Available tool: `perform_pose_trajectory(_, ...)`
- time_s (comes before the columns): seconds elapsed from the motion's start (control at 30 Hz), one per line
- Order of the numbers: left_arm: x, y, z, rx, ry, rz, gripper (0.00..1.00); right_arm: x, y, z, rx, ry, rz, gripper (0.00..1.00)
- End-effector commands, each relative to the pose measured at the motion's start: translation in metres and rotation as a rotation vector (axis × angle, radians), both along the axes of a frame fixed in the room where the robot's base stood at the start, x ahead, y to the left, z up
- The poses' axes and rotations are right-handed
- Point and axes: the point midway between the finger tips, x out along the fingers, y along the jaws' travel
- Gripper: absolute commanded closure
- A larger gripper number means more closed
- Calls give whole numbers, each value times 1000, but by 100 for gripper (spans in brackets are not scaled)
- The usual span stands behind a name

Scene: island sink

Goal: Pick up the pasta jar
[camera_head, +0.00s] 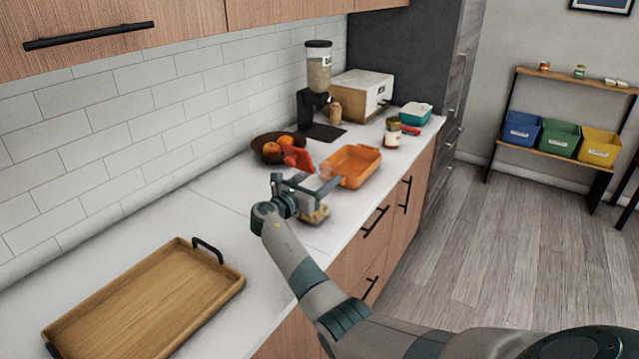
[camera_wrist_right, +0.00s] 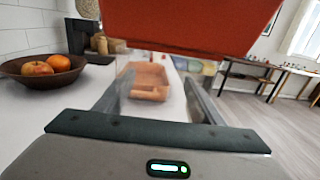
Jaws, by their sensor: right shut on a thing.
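The pasta jar (camera_head: 315,214) is clear, with pasta low inside and a red lid (camera_head: 297,157). It is at the counter's front part, near the orange dish. My right gripper (camera_head: 318,184) is shut around the jar's clear body, below the lid. In the right wrist view the red lid (camera_wrist_right: 190,24) fills the top, and the clear body lies between the fingers (camera_wrist_right: 158,88). The jar looks tilted in the head view. Whether its base touches the counter is hard to tell. My left gripper is not in view.
An orange dish (camera_head: 352,167) stands just beyond the jar. A dark fruit bowl (camera_head: 262,150) is behind, by the wall. A wooden tray (camera_head: 140,300) lies at the near left. The counter between tray and jar is clear. A dispenser (camera_head: 318,75) stands farther back.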

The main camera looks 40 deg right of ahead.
Motion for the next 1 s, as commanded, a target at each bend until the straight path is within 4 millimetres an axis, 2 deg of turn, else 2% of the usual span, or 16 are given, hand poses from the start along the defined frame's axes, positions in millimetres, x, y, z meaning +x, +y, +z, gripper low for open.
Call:
perform_pose_trajectory(0.27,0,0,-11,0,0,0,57,-2,-3,36,-2,-7,-2,77)
perform_pose_trajectory(0.7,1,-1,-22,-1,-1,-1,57,-55,-55,79,-4,-7,-2,77)
perform_pose_trajectory(0.87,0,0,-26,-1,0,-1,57,-70,-71,93,-3,-5,-1,77)
perform_pose_trajectory(1.0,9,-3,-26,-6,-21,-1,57,-79,-79,100,-2,-4,-1,77)
